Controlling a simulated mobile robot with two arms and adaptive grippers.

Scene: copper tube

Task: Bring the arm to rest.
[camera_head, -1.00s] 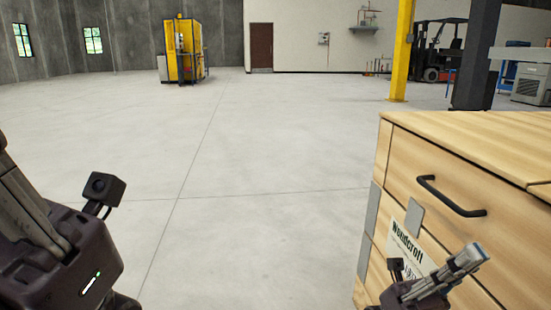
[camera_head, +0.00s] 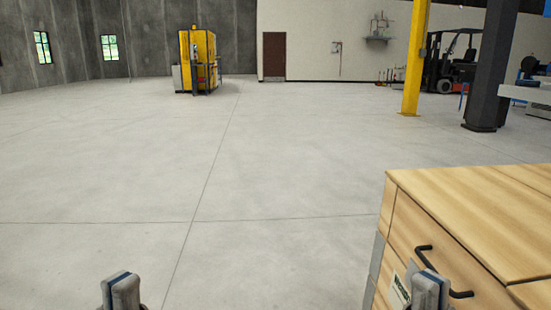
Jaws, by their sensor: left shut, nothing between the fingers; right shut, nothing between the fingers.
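My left gripper (camera_head: 122,291) shows at the bottom edge, left of the middle. Only its grey fingertips with a dark blue band are in view; they are together with nothing between them, over bare floor. My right gripper (camera_head: 430,290) shows at the bottom right, its fingertips also together and empty. It overlaps the front of the wooden drawer cabinet (camera_head: 470,200) in the picture; I cannot tell how far apart they are. The rest of both arms is out of the frame.
The cabinet has a black drawer handle (camera_head: 423,254) near my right gripper. The concrete floor (camera_head: 270,170) ahead and to the left is clear. Farther off stand a yellow machine (camera_head: 197,60), a yellow post (camera_head: 416,60), a dark column (camera_head: 491,80) and a forklift (camera_head: 450,68).

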